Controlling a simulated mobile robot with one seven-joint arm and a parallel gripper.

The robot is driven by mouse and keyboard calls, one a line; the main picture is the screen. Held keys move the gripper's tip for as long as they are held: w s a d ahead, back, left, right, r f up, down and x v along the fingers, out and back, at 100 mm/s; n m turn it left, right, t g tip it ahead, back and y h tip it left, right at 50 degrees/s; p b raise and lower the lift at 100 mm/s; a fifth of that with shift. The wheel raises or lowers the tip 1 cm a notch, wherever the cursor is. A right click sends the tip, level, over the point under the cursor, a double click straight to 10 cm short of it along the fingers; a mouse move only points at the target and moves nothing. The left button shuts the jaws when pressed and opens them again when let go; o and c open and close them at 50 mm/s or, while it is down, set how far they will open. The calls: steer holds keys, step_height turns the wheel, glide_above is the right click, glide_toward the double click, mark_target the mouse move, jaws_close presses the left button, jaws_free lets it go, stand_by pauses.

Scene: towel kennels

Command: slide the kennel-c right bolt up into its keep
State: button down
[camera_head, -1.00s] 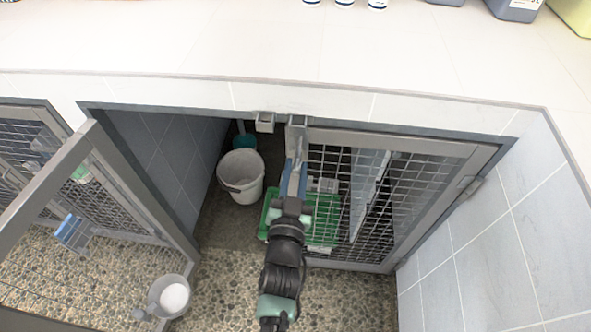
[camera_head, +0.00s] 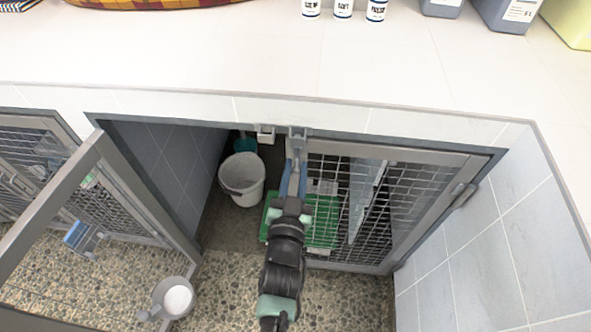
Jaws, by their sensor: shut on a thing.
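The right door leaf of the kennel (camera_head: 432,158) is a grey frame with wire mesh, and it stands closed. The right bolt (camera_head: 297,154) is a narrow grey piece at the top of that leaf's left edge. A small grey keep (camera_head: 298,131) sits on the top rail directly above it. My gripper (camera_head: 295,168) has its blue fingers shut on the bolt, from below and in front. The fingers hide most of the bolt. I cannot tell whether its upper end is inside the keep.
A second keep (camera_head: 265,133) is just left. The left leaf (camera_head: 50,200) swings open toward me. The counter (camera_head: 230,55) overhangs above.

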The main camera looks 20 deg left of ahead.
steer(key=shift+r, duration=0.35)
steer(key=c, duration=1)
jaws_free()
steer(key=shift+o, duration=1.4)
steer(key=shift+f, duration=0.1)
steer(key=shift+f, duration=0.1)
steer(key=shift+s, duration=0.25)
steer(key=b+v, duration=0.1)
steer(key=v, duration=1.1)
steer(key=shift+s, duration=0.2)
steer(key=shift+d, duration=0.15)
